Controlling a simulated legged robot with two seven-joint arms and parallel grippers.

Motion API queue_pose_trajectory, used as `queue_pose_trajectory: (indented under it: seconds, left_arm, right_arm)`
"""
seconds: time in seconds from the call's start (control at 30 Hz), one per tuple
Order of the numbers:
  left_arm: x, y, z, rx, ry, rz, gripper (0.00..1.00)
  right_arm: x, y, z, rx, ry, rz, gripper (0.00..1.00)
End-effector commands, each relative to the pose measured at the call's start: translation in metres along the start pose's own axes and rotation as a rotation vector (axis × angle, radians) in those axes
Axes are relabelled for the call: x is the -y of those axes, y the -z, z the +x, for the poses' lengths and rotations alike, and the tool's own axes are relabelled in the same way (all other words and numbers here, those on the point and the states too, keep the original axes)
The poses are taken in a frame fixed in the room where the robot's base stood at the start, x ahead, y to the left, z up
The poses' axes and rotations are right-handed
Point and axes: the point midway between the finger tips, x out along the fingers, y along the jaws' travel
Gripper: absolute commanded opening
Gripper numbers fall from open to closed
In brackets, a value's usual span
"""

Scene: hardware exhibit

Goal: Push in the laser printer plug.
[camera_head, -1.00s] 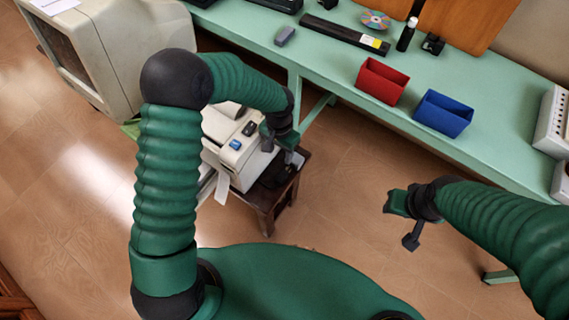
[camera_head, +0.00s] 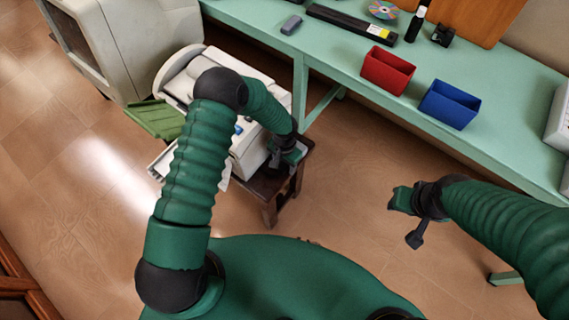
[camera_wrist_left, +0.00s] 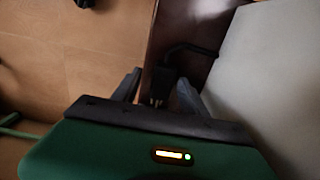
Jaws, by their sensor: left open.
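The white laser printer (camera_head: 188,75) stands on a small dark wooden stool (camera_head: 271,190) left of my body, partly hidden by my left arm. My left gripper (camera_head: 287,157) is at the printer's right end, over the stool. In the left wrist view, a black plug (camera_wrist_left: 160,84) with its cord lies between the two open fingers of my left gripper (camera_wrist_left: 158,93), close to the dark wood and the pale printer side. Contact with the fingers cannot be told. The socket is not clearly visible. My right gripper (camera_head: 412,213) hangs over bare floor, away from the printer.
A green workbench (camera_head: 335,60) runs along the back, with a red bin (camera_head: 387,72) and a blue bin (camera_head: 449,106). An old monitor (camera_head: 130,45) is at upper left, near a green crate-like object (camera_head: 156,119). The floor between the stool and my right arm is clear.

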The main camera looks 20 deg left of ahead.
Motion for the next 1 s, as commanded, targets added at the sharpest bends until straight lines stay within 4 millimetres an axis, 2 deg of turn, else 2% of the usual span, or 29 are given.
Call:
queue_pose_trajectory:
  seconds: [0.07,0.43,1.0]
  left_arm:
    - [0.0008,-0.0004,-0.0001,0.0,0.0,-0.001,0.48]
    - [0.0017,-0.0007,0.0,0.001,0.001,-0.001,0.0]
    - [0.0012,-0.0006,-0.0002,0.001,0.0,-0.001,0.0]
  right_arm:
    - [0.0,0.0,0.0,0.0,0.0,0.0,0.36]
    - [0.0002,0.0,0.0,0.0,0.0,0.0,0.36]
    - [0.0001,0.0,0.0,0.0,0.0,0.0,0.36]
